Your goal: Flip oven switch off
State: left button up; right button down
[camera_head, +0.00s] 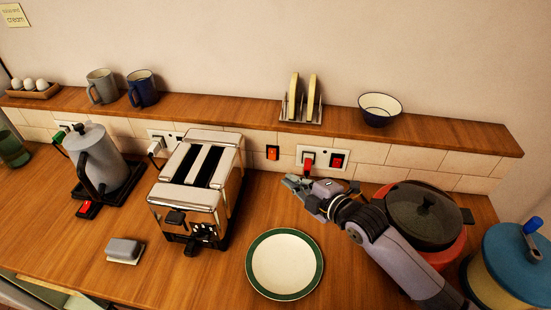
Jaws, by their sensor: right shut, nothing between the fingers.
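On the tiled strip of wall, a single orange-red switch in a dark frame (272,152) sits left of a white double socket plate (347,166). The plate carries a red plug (308,161) on its left and a red switch (337,160) on its right. No label shows which one is the oven switch, and their on or off positions are too small to tell. My right gripper (290,183) is shut and empty, over the counter just below the plate and the single switch. It appears apart from both. My left gripper is out of view.
A chrome toaster (203,185) and a grey kettle (97,160) stand left on the counter. A green-rimmed plate (285,264) lies in front. A dark lidded pot (425,213) is right, by my arm. A shelf (230,116) with a toast rack and bowl runs above.

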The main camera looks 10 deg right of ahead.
jog(key=p, duration=0.2)
send_near(272, 154)
jog(key=w+a+f, duration=0.1)
jog(key=w+a, duration=0.3)
jog(key=a, duration=0.1)
jog(key=shift+w+d+f, duration=0.3)
jog(key=shift+w, duration=0.2)
